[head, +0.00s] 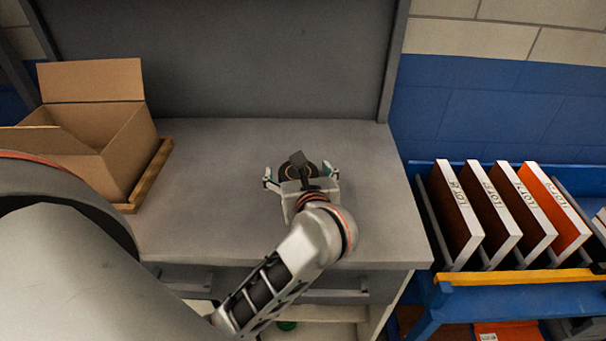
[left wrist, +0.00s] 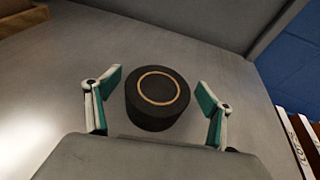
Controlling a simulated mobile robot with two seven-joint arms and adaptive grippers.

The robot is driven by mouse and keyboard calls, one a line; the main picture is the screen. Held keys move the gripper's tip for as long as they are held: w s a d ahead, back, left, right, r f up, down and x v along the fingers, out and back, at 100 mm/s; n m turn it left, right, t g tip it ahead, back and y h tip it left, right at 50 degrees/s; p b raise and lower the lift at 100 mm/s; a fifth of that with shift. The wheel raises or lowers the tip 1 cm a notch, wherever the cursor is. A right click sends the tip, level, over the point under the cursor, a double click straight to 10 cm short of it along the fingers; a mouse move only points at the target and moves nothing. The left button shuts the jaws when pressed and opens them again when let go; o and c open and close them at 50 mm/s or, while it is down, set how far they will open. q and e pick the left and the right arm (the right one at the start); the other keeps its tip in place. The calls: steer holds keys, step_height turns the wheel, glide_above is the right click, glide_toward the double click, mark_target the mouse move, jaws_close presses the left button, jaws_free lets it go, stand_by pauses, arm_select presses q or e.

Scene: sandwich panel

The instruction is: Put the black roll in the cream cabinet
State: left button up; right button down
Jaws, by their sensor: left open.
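The black roll (left wrist: 157,97) is a short cylinder with a tan ring on its top. It stands on the grey worktop, between the spread fingers of my left gripper (left wrist: 158,80) in the left wrist view. Both fingers are apart from the roll, with gaps on each side. In the head view my left gripper (head: 300,176) is over the worktop and partly hides the roll (head: 313,170). A cream open-fronted unit, seemingly the cream cabinet (head: 342,313), shows under the worktop, mostly hidden by my arm. My right gripper is not in view.
An open cardboard box (head: 125,145) stands on a wooden tray (head: 153,178) at the worktop's left. Grey drawers (head: 345,286) run under the front edge. A blue rack (head: 520,292) with several binders stands to the right. The worktop between box and roll is clear.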

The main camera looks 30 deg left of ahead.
arm_select(q)
steer(key=shift+s+d+r, duration=0.1)
steer(key=shift+s+r, duration=0.1)
steer(key=shift+s, duration=0.05)
steer(key=shift+c, duration=0.3)
steer(key=c, duration=1.3)
